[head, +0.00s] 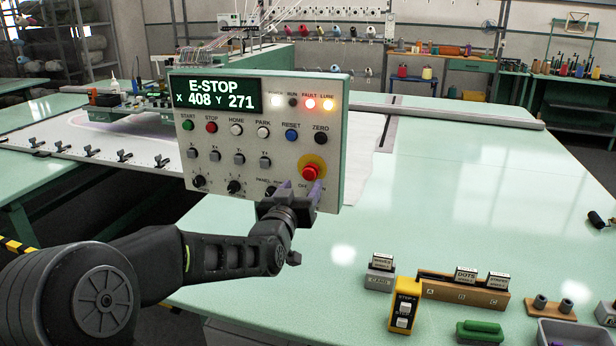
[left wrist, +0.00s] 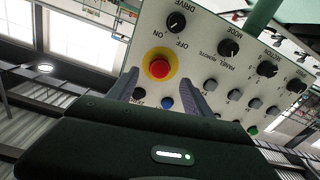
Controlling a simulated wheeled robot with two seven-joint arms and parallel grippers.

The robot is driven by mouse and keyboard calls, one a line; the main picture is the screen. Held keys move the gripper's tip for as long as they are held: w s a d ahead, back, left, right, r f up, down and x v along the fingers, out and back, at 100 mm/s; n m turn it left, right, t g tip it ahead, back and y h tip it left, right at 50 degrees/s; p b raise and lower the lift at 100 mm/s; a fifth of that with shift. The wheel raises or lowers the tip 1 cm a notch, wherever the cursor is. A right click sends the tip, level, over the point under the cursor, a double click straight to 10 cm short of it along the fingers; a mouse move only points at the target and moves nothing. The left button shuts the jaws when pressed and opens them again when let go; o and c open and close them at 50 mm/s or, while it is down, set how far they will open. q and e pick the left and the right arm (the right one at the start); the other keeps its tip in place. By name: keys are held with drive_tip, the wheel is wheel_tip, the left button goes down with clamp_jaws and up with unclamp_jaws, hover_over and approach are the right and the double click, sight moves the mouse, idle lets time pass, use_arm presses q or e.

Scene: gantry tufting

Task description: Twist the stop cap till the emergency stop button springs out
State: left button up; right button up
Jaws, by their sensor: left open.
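The control panel (head: 262,140) stands upright at the table, its display (head: 215,94) reading E-STOP, X 408, Y 271. The red stop cap (head: 310,172) sits on a yellow disc at the panel's lower right; in the left wrist view the cap (left wrist: 158,69) shows upside down on its yellow ring. My left gripper (head: 300,190) is open just below the cap in the head view. In the left wrist view its two fingers (left wrist: 160,90) point at the panel, either side of the cap's line, with nothing between them. Whether they touch the panel cannot be told. My right gripper is not in view.
The FAULT (head: 310,103) and LUBE lamps glow; RUN is dark. Knobs and buttons crowd around the cap, with a DRIVE knob (left wrist: 176,22) close by.

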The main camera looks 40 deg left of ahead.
sight(309, 177)
use_arm(q)
drive_tip(key=p+x, duration=0.1)
drive_tip(key=x, duration=0.5)
drive_tip(key=shift+c, duration=0.2)
clamp_jaws()
idle(0.4)
